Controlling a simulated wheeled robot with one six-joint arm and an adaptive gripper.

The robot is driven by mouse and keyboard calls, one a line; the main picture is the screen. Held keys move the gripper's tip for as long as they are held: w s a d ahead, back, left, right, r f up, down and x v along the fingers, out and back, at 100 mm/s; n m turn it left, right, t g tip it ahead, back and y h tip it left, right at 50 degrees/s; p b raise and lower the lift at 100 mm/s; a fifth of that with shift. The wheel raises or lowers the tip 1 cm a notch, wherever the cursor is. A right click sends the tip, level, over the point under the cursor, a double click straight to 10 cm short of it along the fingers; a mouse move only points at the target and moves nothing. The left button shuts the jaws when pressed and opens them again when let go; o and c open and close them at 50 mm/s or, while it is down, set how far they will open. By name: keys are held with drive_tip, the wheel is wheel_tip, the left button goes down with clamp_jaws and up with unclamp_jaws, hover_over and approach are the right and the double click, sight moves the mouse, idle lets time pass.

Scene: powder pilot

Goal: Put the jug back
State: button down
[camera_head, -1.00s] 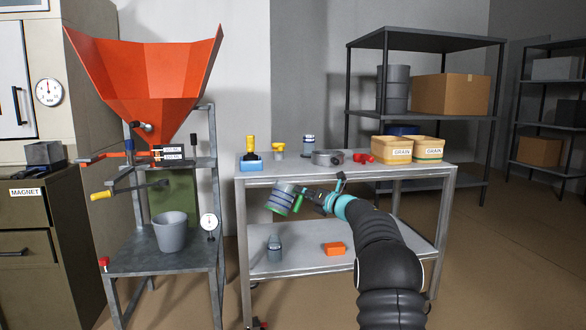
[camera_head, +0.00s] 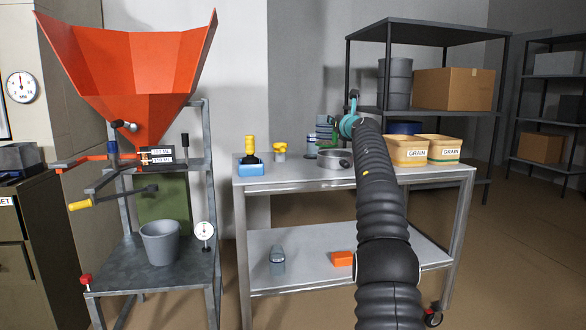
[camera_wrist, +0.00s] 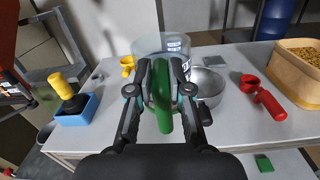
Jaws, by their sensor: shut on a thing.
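The clear jug (camera_wrist: 150,43) with its green handle (camera_wrist: 163,110) is in my gripper (camera_wrist: 160,82), which is shut on the handle. In the head view the jug (camera_head: 325,128) is roughly upright at the back of the steel cart's top (camera_head: 290,178), with my gripper (camera_head: 340,130) at its right side. The arm partly covers the gripper there. Whether the jug's base touches the cart top is not clear.
A grey round pan (camera_head: 334,160) sits close by the jug. A blue block with a yellow-handled tool (camera_head: 250,166) and a yellow cup (camera_head: 280,150) stand left. Red scoops (camera_wrist: 268,102) and grain boxes (camera_head: 406,152) are right. The hopper stand (camera_head: 150,270) is farther left.

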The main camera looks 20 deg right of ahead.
drive_tip(key=w+a+f, duration=0.7)
drive_tip(key=w+a, duration=0.1)
drive_tip(key=shift+w+a, duration=0.15)
drive_tip(key=shift+w, duration=0.25)
drive_tip(key=shift+f, duration=0.2)
drive_tip(key=shift+f, duration=1.85)
drive_tip(key=c, duration=1.1)
unclamp_jaws()
